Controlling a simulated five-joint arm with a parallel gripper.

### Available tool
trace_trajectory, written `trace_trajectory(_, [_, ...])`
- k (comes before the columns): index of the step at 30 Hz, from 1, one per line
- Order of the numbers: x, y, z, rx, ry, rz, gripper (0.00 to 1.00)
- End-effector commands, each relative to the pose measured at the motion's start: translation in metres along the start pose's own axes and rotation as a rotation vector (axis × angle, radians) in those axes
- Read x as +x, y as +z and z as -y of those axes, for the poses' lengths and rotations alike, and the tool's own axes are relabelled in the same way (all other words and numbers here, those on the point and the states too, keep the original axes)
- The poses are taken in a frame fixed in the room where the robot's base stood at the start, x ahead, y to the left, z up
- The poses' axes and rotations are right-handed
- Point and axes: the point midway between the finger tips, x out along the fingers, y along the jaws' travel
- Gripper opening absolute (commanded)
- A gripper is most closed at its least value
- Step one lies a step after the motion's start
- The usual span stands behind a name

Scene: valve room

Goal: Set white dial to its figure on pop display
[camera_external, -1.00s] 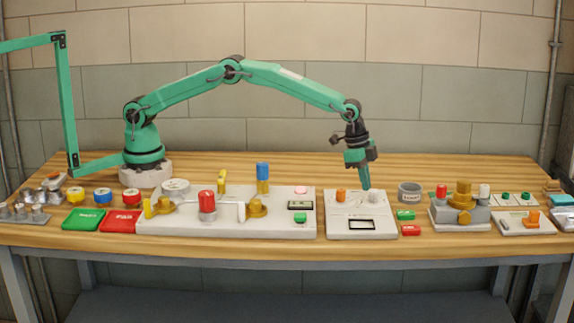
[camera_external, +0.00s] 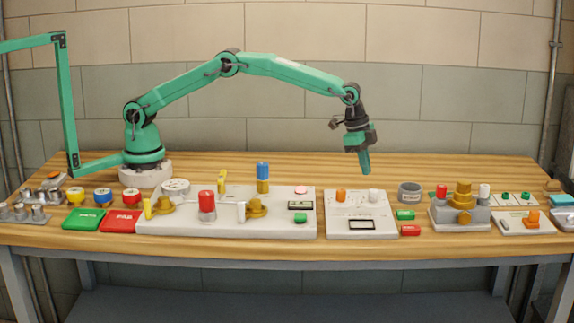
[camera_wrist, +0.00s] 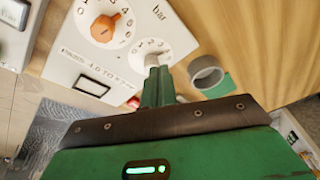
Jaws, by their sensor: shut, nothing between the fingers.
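The white dial (camera_external: 374,195) sits on the right half of a white panel (camera_external: 336,229). In the wrist view, the white dial (camera_wrist: 151,61) shows at the fingertips, within a round number scale marked "bar". An orange dial (camera_external: 341,196) is to its left, also seen in the wrist view (camera_wrist: 104,28). A framed display window (camera_external: 361,225) lies on the panel's front; in the wrist view (camera_wrist: 91,87) no figure is readable in it. My gripper (camera_external: 364,172) is shut and empty, above and slightly behind the white dial. Its fingers partly hide the white scale.
A larger panel (camera_external: 180,225) with valves is at left. A brass valve block (camera_external: 460,212) is at right. Bare wood lies behind.

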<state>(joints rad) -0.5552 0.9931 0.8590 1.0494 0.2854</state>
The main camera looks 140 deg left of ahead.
Motion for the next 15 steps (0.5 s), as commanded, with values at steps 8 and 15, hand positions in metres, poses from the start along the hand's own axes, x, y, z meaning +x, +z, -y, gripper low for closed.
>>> trace_trajectory(8, [-0.0142,-0.0033,0.001,0.0,0.0,0.0,0.0])
trace_trajectory(15, [-0.0144,-0.0033,0.0009,0.0,0.0,0.0,0.0])
